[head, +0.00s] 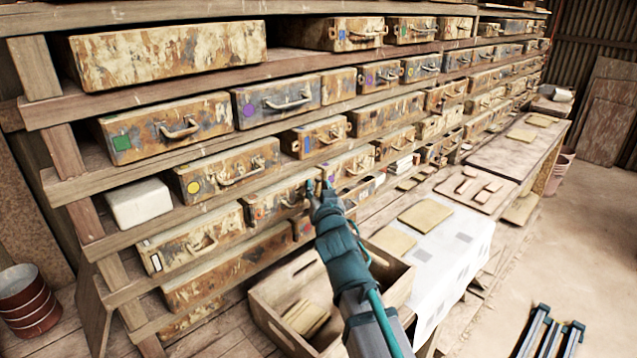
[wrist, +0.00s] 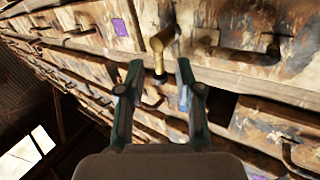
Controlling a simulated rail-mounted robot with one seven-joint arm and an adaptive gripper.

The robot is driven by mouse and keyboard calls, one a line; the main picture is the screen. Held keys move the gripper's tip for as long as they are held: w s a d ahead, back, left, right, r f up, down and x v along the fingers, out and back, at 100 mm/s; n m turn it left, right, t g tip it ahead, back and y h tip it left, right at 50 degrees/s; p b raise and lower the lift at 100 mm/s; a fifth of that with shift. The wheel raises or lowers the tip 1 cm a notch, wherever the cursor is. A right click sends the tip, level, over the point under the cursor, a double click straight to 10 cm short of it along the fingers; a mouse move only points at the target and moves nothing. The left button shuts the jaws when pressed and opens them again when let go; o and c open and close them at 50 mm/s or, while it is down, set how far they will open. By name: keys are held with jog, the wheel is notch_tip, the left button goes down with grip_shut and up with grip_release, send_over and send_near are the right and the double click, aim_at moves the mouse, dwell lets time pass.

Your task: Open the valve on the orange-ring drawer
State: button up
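The drawer with a small orange mark (head: 260,213) sits on a lower shelf, left of my gripper in the head view. Its front is rusty and flaked, and its right end is partly covered by my gripper. My gripper (head: 319,186) is open and empty in front of the drawer row. In the wrist view, my gripper's two fingers (wrist: 159,68) stand apart. A brass valve-like fitting (wrist: 162,40) with a dark lower end shows just beyond the fingertips, apparently not held. I cannot tell which drawer it belongs to; no orange ring is clear in the wrist view.
Wooden shelves hold many rusty drawers with handles. A white block (head: 139,204) lies on a shelf at left. A wooden crate (head: 268,318) stands below my arm, and a bench with a white sheet (head: 455,262) lies to the right. The floor at right is mostly free.

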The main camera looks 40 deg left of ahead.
jog(key=shift+w+a, duration=0.4)
jog(key=shift+c, duration=0.2)
grip_shut()
jog(key=shift+f, duration=0.1)
jog(key=shift+f+b, duration=0.1)
jog(key=shift+b, duration=0.35)
jog(key=shift+f+b, duration=0.15)
jog(key=shift+b, duration=0.5)
jog(key=shift+s+n+y+b, duration=0.1)
jog(key=shift+n+y+b, duration=0.25)
jog(key=shift+b, duration=0.85)
jog(key=n+b, duration=0.1)
jog(key=b, duration=0.1)
jog(key=shift+s+r+t+b, duration=0.2)
jog(key=shift+t+b, duration=0.1)
jog(key=shift+b, duration=0.1)
jog(key=shift+r, duration=0.1)
